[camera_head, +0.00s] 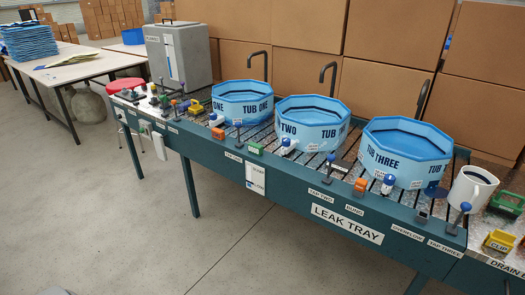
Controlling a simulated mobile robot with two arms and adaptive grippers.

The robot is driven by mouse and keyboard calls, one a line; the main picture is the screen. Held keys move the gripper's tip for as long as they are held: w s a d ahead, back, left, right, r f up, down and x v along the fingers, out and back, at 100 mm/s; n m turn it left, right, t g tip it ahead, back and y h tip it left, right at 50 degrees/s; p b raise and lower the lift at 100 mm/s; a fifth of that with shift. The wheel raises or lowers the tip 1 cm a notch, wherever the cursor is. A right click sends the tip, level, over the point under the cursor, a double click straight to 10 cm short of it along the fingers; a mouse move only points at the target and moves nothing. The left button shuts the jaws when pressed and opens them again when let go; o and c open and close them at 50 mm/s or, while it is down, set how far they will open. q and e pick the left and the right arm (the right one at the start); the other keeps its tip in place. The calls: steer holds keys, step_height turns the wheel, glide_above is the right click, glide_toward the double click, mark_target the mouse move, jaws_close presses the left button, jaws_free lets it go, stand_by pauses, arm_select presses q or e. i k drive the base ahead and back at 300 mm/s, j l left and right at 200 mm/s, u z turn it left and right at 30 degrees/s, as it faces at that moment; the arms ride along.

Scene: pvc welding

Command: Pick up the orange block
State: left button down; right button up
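Two small orange blocks show on the front strip of the leak tray bench. One orange block (360,186) sits in front of the gap between tub two and tub three. The other orange block (218,133) is farther left, in front of tub one. The frame does not show which of them the task means. Neither of my grippers is in view.
The teal bench (300,197) carries blue tubs one (242,103), two (312,124) and three (405,152). Blue-knobbed levers, a green block (256,149), a white mug (472,188) and a yellow clip holder (499,241) crowd its front. Open floor lies before it.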

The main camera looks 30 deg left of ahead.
mark_target(218, 133)
steer(key=u, duration=1.4)
steer(key=i+j+z, duration=0.15)
steer(key=i, duration=0.2)
steer(key=i+j+z, duration=0.15)
steer(key=i, duration=0.2)
